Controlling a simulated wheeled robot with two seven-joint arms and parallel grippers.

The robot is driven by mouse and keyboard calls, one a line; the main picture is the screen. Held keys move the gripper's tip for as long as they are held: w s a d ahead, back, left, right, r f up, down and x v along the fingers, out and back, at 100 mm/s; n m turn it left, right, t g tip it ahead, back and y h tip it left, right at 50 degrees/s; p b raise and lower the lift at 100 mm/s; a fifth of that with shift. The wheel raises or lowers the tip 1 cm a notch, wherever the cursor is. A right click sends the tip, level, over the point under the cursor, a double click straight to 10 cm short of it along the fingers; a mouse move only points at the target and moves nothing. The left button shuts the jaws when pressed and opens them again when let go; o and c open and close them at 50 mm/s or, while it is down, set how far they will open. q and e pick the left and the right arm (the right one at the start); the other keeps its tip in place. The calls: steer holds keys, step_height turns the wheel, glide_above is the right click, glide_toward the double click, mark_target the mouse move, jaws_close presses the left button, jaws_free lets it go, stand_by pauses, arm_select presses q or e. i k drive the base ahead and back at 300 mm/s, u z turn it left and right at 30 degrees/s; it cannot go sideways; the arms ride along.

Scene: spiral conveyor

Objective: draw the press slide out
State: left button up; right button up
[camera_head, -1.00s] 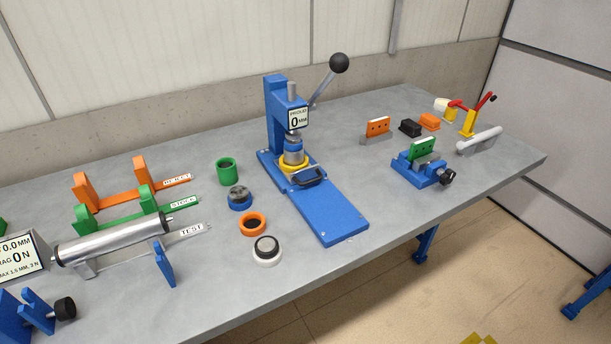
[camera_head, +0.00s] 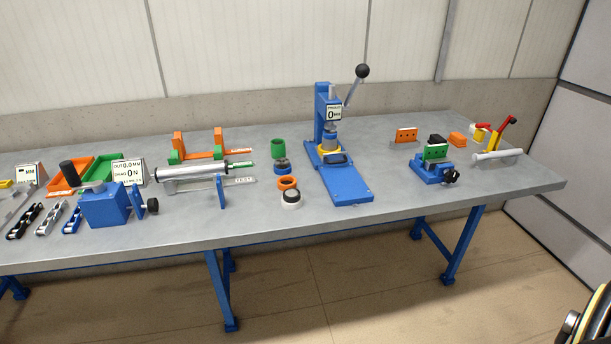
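The blue press (camera_head: 324,107) stands upright on the table right of centre, with a black-knobbed lever (camera_head: 357,84) raised to the upper right and a small display reading 0 MM. The press slide (camera_head: 332,150), with a yellow ring and a dark handle at its front, sits under the ram at the rear of the blue base plate (camera_head: 347,189). The front part of the plate is bare. Neither gripper can be made out; a dark and yellow shape at the bottom right corner is cut off and too partial to identify.
Green, blue, orange and white rings (camera_head: 287,183) stand left of the press. A metal roller (camera_head: 190,173) on stands lies farther left. A blue vice (camera_head: 430,172) with a green block is to the right. The grey table (camera_head: 260,225) is clear along its front edge.

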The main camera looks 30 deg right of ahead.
mark_target(337, 157)
steer(key=z, duration=1.3)
steer(key=i, duration=1.05)
steer(key=z, duration=0.1)
